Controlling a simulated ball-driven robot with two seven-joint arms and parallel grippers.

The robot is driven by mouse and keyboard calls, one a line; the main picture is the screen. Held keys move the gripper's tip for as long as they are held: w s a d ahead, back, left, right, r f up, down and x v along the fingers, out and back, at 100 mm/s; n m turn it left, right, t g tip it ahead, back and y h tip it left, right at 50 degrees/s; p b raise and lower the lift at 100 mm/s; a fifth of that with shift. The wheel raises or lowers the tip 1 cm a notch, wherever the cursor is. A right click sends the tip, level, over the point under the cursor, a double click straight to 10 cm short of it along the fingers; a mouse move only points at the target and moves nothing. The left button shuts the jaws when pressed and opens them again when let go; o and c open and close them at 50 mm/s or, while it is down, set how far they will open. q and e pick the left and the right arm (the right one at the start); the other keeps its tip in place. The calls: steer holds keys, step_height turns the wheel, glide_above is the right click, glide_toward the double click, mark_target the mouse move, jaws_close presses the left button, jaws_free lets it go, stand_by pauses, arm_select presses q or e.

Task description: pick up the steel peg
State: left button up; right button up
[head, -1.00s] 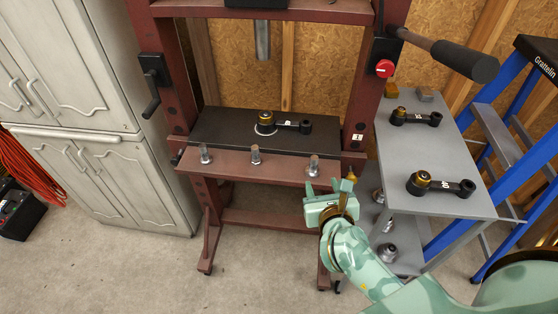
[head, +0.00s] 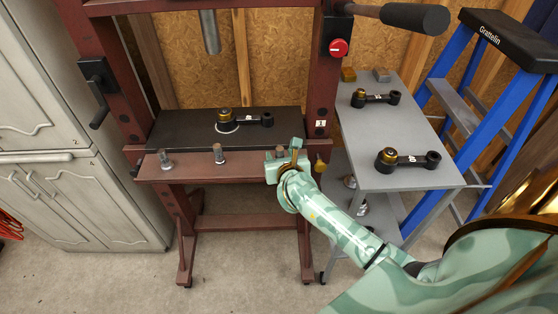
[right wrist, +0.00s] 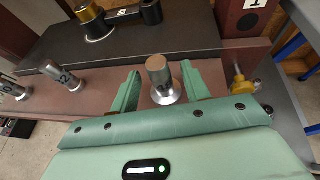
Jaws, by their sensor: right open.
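Three steel pegs stand upright along the front beam of the red press. In the head view I see the left peg (head: 166,160) and the middle peg (head: 218,154). The right peg (right wrist: 161,78) shows best in the right wrist view, standing on a round foot between my fingers. My right gripper (head: 282,157) is at the right end of the beam. In the right wrist view its green fingers (right wrist: 158,92) are open on either side of that peg, with a gap on each side. My left gripper is out of view.
A black plate (head: 180,130) on the press bears a black link with a brass bushing (head: 225,120). A grey side table (head: 370,140) at right holds two more such links. A yellow-tipped fitting (right wrist: 242,85) stands right of my fingers. A blue ladder (head: 500,60) is at far right.

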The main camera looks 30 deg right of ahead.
steer(key=shift+x, duration=0.9)
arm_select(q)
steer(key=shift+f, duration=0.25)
arm_select(e)
jaws_close()
steer(key=shift+r, duration=0.1)
